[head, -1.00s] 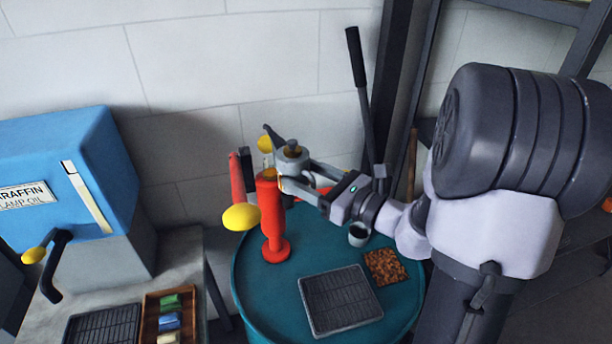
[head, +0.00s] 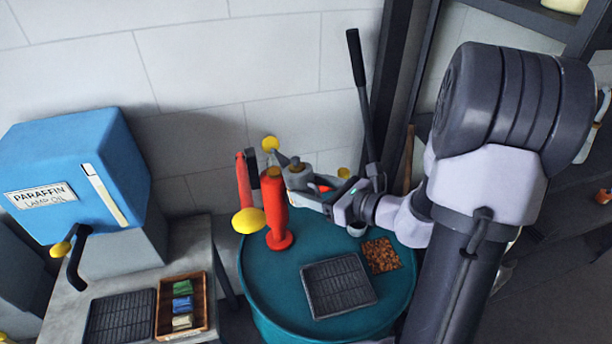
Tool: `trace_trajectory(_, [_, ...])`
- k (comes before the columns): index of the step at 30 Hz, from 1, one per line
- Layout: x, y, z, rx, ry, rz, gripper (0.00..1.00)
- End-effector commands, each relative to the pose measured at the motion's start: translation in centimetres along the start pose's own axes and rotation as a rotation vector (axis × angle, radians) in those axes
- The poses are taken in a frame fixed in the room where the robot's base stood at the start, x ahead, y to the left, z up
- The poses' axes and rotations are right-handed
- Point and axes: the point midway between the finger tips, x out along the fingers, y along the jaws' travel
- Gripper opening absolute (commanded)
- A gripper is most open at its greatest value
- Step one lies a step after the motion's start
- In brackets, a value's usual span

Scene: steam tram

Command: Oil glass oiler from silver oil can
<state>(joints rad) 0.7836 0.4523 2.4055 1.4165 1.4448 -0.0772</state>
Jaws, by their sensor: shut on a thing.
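The silver oil can (head: 298,177) is a small grey can with a thin spout pointing up and left. My gripper (head: 306,192) is shut on it, just right of the top of a red column (head: 276,212). The column stands on a teal drum top. A small pale, clear-looking part under a yellow knob (head: 271,143) shows above the column; it may be the glass oiler. The spout tip is close to this part, but I cannot tell whether they touch. The gripper and can partly hide what lies behind them.
A black grate (head: 338,286) and brown mat (head: 381,255) lie on the drum (head: 262,285). A blue paraffin tank (head: 80,165) stands left; a dark lever (head: 361,90) rises behind.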

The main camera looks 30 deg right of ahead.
Motion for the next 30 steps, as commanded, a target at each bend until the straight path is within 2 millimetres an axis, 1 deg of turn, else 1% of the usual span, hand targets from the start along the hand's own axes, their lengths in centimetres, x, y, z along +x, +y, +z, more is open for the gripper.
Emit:
trace_trajectory(19, [-0.37,0.01,0.45,0.015,0.072,0.000,0.00])
trace_trajectory(30, [-0.39,0.00,0.22,0.018,0.087,0.000,0.00])
